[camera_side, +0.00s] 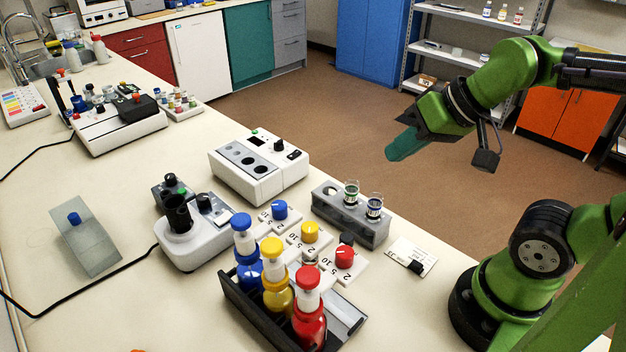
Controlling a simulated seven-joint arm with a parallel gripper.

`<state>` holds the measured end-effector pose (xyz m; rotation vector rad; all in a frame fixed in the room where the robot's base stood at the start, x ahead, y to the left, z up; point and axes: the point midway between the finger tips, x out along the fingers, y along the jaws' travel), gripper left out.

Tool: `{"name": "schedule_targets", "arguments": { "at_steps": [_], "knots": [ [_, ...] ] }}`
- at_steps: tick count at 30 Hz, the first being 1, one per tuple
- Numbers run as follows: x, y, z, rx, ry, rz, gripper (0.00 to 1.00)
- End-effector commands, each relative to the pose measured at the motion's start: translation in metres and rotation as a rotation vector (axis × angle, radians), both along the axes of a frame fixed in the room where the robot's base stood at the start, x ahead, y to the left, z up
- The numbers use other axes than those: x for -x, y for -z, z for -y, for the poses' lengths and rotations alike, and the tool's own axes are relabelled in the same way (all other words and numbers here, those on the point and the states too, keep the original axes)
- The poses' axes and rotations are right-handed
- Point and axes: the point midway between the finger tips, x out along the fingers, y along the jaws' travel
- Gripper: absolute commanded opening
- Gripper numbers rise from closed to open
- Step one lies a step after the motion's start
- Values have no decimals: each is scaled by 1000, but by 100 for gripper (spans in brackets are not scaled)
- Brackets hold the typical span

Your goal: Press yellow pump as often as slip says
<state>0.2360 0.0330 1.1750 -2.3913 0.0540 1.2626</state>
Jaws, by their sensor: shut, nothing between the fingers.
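The yellow pump (272,252) tops a bottle of yellow liquid in a dark tray (240,303), between a blue pump (242,228) and a red pump (307,285). A small white slip (412,252) lies near the bench's right edge with a black piece on its lower part. Its print is too small to read. My gripper (398,151) is shut and empty, raised well away from the pumps, up and to the right of them in the picture. It touches nothing.
Behind the bottles stand a blue knob (280,209), a yellow knob (310,232) and a red knob (345,256) on numbered plates. A grey rack (345,225) with two vials is beyond them. White instruments (258,178) stand further back. The bench's left front is mostly clear.

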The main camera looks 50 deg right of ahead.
Motion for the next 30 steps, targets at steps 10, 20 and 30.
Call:
{"name": "schedule_targets", "arguments": {
  "at_steps": [10, 20, 30],
  "knots": [
    [-2, 8, -35, 45, -156, -45, 0],
    [-21, -12, -168, 583, -819, 77, 0],
    [-36, -58, -235, 862, -1006, 327, 0]
  ]
}}
